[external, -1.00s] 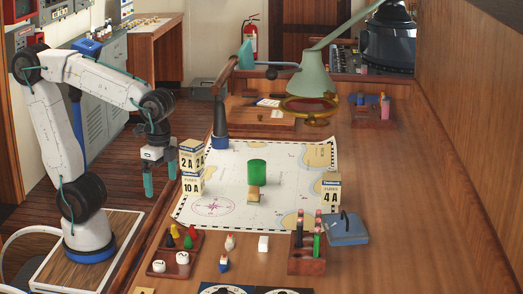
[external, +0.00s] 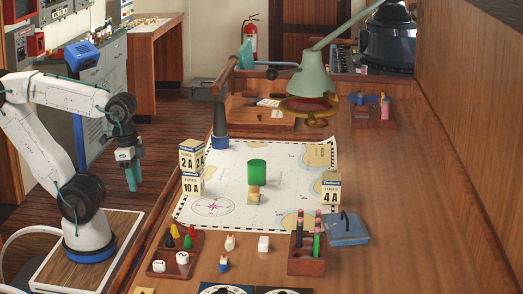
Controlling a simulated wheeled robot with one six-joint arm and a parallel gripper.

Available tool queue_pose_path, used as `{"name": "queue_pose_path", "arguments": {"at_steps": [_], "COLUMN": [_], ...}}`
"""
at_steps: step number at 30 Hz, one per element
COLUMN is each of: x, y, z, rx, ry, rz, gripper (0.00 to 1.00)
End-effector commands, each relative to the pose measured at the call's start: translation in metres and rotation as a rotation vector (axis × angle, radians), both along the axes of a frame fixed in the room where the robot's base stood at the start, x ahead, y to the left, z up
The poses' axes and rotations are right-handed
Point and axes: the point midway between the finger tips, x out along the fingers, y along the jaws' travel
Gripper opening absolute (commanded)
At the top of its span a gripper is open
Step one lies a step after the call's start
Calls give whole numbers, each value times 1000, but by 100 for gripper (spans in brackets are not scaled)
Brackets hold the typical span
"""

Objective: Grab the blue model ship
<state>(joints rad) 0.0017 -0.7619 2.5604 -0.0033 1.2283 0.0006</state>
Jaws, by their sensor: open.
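A small blue-hulled piece with a white and red top (external: 223,264), which looks like the blue model ship, stands on the wooden desk near the front. It is right of a wooden tray of pegs and below the chart. A similar pale piece with an orange-red part (external: 230,243) stands just behind it. My gripper (external: 133,178) hangs fingers down, open and empty, left of the desk's edge over the floor side. It is well apart from the blue ship, to its upper left.
The peg tray (external: 175,254), a white block (external: 263,243) and a rack with dark and green pegs (external: 306,266) stand nearby. Stacked fuse boxes (external: 191,168) stand at the chart's left edge. A green cylinder (external: 257,172) stands on the chart (external: 290,165). A blue case (external: 346,229) lies right.

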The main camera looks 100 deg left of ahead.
Motion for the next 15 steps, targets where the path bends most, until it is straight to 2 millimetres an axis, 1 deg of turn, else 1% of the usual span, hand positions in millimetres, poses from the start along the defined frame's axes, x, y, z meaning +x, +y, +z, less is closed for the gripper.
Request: {"name": "queue_pose_path", "arguments": {"at_steps": [4, 5, 8, 11, 12, 14, 15], "x": [3, 4, 15, 34, 45, 62, 74], "y": [-4, -7, -25, -53, -65, -81, -90], "z": [-2, -3, -11, -20, -24, -28, -30], "rx": [-23, -43, -153, -321, -395, -501, -569], "ry": [14, 23, 82, 177, 221, 286, 331], "rz": [17, 32, 120, 272, 348, 466, 548], "gripper": [42, 42, 42, 42, 42, 42, 42]}}
